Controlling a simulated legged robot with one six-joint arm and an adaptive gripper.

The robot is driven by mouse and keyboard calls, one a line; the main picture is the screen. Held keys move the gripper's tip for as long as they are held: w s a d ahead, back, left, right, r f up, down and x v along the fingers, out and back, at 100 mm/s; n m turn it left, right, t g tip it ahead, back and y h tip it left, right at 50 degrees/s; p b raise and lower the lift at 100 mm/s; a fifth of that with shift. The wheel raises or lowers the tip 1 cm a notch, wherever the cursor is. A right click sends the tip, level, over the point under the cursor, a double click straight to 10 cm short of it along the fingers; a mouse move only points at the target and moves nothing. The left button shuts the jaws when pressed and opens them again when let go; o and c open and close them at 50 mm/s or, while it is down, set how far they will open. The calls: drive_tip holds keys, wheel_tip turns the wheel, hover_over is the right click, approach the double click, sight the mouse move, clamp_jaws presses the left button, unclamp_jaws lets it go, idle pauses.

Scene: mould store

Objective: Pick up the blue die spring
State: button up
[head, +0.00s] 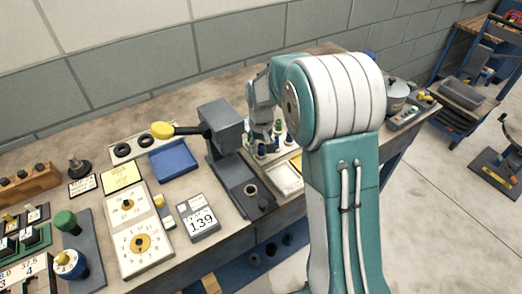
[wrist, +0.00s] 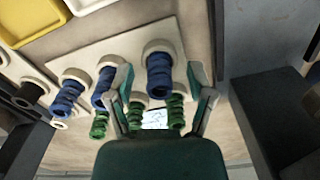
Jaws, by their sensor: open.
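Three blue die springs show in the wrist view on a pale board (wrist: 130,50), each with a cream round piece at one end. The largest blue die spring (wrist: 160,78) is between my gripper's fingers, which stand apart on either side of it. Another blue die spring (wrist: 102,90) is just left of the left finger, and a third blue die spring (wrist: 68,92) is further left. My gripper (wrist: 160,70) is open; I cannot tell whether a finger touches a spring. In the head view my arm hides most of the board and springs.
Green springs (wrist: 99,125) stand close to the blue ones, some near the fingers. A black cylinder (wrist: 28,94) is at the left. A grey press (head: 222,135) stands beside my arm on the bench, with a blue tray (head: 172,160) to its left. A pot (head: 397,93) stands at right.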

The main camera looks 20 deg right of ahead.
sight(261, 144)
clamp_jaws()
drive_tip(key=shift+r, duration=0.5)
wheel_tip(261, 144, up, 2)
drive_tip(key=shift+r, duration=0.25)
drive_tip(key=s+d+r, duration=0.4)
drive_tip(key=s+r, duration=0.8)
drive_tip(key=s, duration=0.1)
drive_tip(key=shift+s+d+r, duration=0.15)
drive_tip(key=shift+d+r, duration=0.05)
drive_tip(key=shift+r, duration=0.1)
